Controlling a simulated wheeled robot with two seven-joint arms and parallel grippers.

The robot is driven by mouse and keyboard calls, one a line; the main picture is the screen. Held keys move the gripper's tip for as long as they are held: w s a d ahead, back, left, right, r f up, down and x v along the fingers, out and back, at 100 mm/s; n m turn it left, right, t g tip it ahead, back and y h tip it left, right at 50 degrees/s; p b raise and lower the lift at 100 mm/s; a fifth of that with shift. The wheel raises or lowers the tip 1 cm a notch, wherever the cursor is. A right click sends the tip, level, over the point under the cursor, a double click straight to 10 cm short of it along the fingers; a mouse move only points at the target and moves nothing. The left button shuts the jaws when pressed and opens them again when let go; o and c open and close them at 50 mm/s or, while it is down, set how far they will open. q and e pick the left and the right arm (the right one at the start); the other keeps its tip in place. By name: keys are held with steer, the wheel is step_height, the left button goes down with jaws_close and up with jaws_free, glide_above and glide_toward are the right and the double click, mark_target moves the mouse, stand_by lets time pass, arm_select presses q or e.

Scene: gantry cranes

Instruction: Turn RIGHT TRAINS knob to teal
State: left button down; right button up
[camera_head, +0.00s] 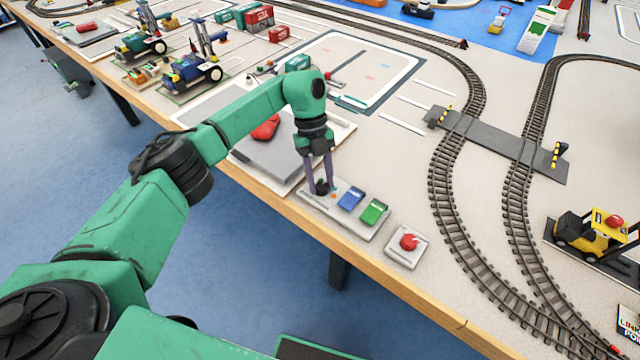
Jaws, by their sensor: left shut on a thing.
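A pale control panel (345,222) lies near the table's front edge. A small dark knob (321,189) stands at its left end. My left gripper (319,184) points down over this end, with its fingers shut on the knob. A small orange mark (333,195) shows just right of the fingers. No teal mark can be made out there, and the fingers partly hide the knob. A blue switch (351,199) and a green switch (374,212) sit to the right on the panel. No label reading RIGHT TRAINS is legible. My right gripper is not in view.
A red button on a small plate (408,242) sits right of the panel. A grey box (275,160) with a red object (265,127) lies behind my left forearm. Train tracks (450,190) run at the right. A yellow vehicle (590,232) stands beyond them.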

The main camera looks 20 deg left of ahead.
arm_select(q)
steer(key=m+b, duration=0.1)
steer(key=m, duration=0.1)
steer(key=m+y+b, duration=0.1)
steer(key=m, duration=0.1)
steer(key=shift+w+d+f+m+g+y, duration=0.1)
steer(key=shift+d+m+g+y, duration=0.05)
steer(key=shift+m+g+y, duration=0.2)
steer(key=shift+d+m+g+y+b, duration=0.15)
steer(key=shift+m+y+b, duration=0.25)
steer(key=shift+m, duration=0.6)
steer(key=shift+a+m+g+y+b, duration=0.1)
steer(key=shift+m+y+b, duration=0.2)
steer(key=shift+m, duration=0.65)
steer(key=shift+c, duration=2.3)
jaws_free()
